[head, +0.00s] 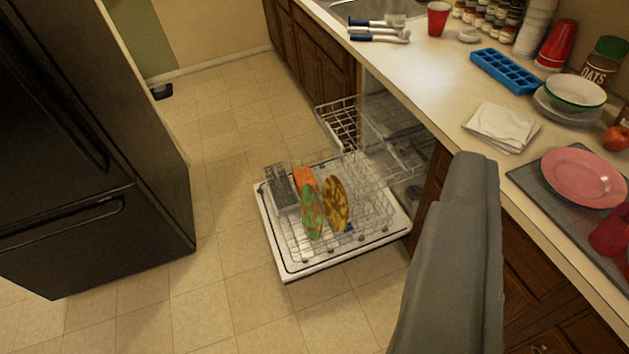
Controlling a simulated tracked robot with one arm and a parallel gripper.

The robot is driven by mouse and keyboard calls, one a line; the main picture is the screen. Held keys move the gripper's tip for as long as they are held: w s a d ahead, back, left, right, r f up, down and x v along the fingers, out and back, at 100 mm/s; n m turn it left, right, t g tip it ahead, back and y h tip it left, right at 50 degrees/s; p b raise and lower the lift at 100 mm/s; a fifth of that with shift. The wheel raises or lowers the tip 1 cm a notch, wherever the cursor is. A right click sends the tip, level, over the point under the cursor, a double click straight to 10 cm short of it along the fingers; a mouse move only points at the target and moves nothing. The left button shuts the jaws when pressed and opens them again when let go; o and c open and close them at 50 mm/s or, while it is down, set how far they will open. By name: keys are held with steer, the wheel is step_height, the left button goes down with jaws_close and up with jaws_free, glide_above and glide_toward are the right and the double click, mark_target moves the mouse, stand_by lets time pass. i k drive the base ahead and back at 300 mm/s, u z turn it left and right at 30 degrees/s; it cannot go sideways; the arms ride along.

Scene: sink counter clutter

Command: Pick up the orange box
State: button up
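An orange object (305,180), which may be the orange box, is in the lower rack of the open dishwasher, behind two patterned plates. The green and orange plate (312,212) and the brown and yellow plate (336,203) stand upright and hide part of it. My grey gripper (472,168) rises from the bottom right, seen from behind, in front of the counter edge. It is well to the right of the orange object and apart from it in the picture. Its fingers cannot be made out.
The dishwasher door (275,245) lies open low over the tiled floor, with an upper rack (345,125) pulled out. A black fridge (80,150) stands left. Floor between them is clear. The counter (430,75) holds a blue ice tray (505,70), napkins (502,127) and a pink plate (585,177).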

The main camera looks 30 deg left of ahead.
mark_target(301, 176)
steer(key=z, duration=0.1)
steer(key=i, duration=1)
steer(key=u, duration=0.1)
